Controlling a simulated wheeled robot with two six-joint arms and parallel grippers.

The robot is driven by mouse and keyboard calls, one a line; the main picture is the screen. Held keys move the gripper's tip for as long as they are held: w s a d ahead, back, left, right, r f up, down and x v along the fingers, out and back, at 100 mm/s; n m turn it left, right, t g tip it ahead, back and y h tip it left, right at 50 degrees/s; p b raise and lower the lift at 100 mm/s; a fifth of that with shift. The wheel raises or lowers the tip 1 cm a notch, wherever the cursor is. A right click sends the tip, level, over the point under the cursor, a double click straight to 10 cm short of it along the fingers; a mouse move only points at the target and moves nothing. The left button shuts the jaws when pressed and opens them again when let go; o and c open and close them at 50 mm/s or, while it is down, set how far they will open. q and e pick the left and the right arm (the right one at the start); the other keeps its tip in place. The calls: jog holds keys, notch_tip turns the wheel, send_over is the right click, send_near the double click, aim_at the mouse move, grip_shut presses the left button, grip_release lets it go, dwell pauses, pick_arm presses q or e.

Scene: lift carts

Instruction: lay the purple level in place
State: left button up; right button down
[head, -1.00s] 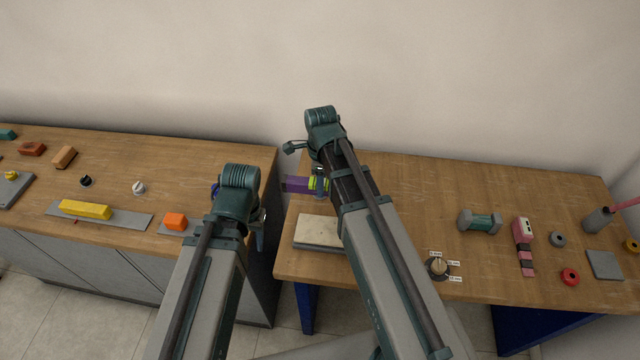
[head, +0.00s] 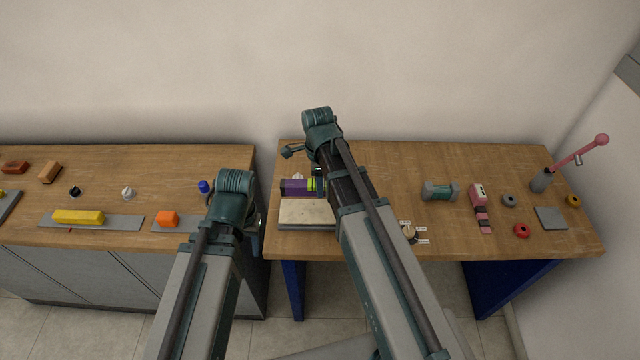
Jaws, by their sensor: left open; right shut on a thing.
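On the left counter are a yellow block (head: 78,217) on a grey strip, an orange block (head: 168,218) and a blue knob (head: 204,187).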

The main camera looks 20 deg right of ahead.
jog(key=b, duration=0.8)
send_over(320, 210)
jog(key=shift+f, duration=3.9)
jog(key=shift+f+b, duration=0.45)
jog(key=shift+f, duration=0.15)
jog(key=shift+c, duration=2)
grip_release()
jog(key=shift+s+r, duration=0.1)
notch_tip(320, 210, up, 14)
jog(key=p, duration=1.4)
jog(key=shift+a, duration=0.15)
